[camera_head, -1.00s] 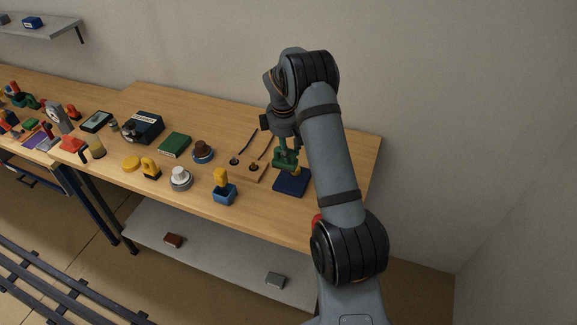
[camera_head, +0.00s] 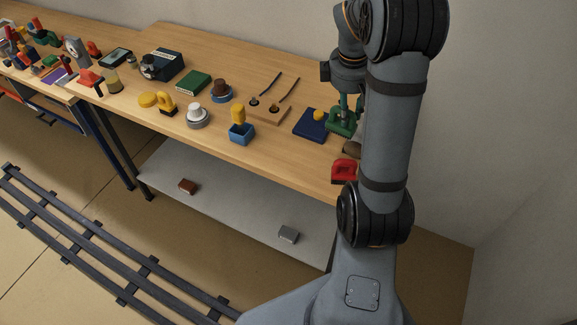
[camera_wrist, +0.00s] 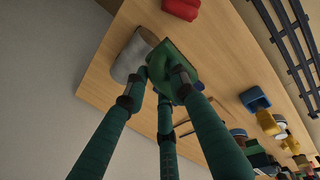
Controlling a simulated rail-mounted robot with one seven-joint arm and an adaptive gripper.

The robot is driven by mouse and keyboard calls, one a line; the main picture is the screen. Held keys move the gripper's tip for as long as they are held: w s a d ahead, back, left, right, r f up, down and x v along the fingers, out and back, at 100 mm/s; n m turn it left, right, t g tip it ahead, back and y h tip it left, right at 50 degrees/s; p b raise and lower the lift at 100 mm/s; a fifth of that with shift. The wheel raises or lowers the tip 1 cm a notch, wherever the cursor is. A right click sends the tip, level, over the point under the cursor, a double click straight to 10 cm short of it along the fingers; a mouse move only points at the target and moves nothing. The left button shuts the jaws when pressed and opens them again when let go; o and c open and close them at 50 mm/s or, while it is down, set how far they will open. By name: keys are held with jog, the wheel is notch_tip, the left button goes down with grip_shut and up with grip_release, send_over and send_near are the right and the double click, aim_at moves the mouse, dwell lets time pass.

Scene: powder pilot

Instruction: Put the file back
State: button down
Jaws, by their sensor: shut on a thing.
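My gripper (camera_head: 343,122) is low over the right end of the bench, just right of a navy pad (camera_head: 311,125) with a yellow knob on it. In the wrist view my green fingers (camera_wrist: 165,78) are closed around a green piece (camera_wrist: 180,57), whose full shape they partly hide. The green piece is close beside a grey cylinder (camera_wrist: 131,56); I cannot tell if they touch. I cannot tell for certain which thing is the file.
A red object (camera_head: 343,170) is near the front edge, by my arm. A blue box with a yellow top (camera_head: 241,133), a white knob (camera_head: 197,114), a green book (camera_head: 193,82) and a brown-topped blue dish (camera_head: 221,92) stand farther left. Bare wood lies between them.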

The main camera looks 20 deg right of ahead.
aim_at(345, 129)
jog(key=shift+n, duration=0.3)
jog(key=s+a, duration=0.1)
jog(key=s+a+f, duration=0.1)
jog(key=s+a, duration=0.1)
jog(key=shift+s+f, duration=0.35)
jog(key=shift+w+f, duration=0.15)
jog(key=shift+f, duration=0.05)
jog(key=shift+w+a+f+p, duration=0.2)
jog(key=shift+w+a+f, duration=1.15)
jog(key=shift+f, duration=0.45)
jog(key=shift+w+a+f+p, duration=0.25)
jog(key=shift+w+a+f, duration=0.95)
jog(key=shift+w+f, duration=0.45)
jog(key=shift+w+a+f+p, duration=0.2)
jog(key=shift+w+a+f, duration=1.1)
jog(key=shift+f, duration=0.65)
jog(key=shift+s, duration=0.1)
jog(key=shift+f, duration=0.25)
jog(key=c, duration=1.5)
grip_release()
jog(key=shift+r, duration=0.1)
jog(key=shift+o, duration=0.2)
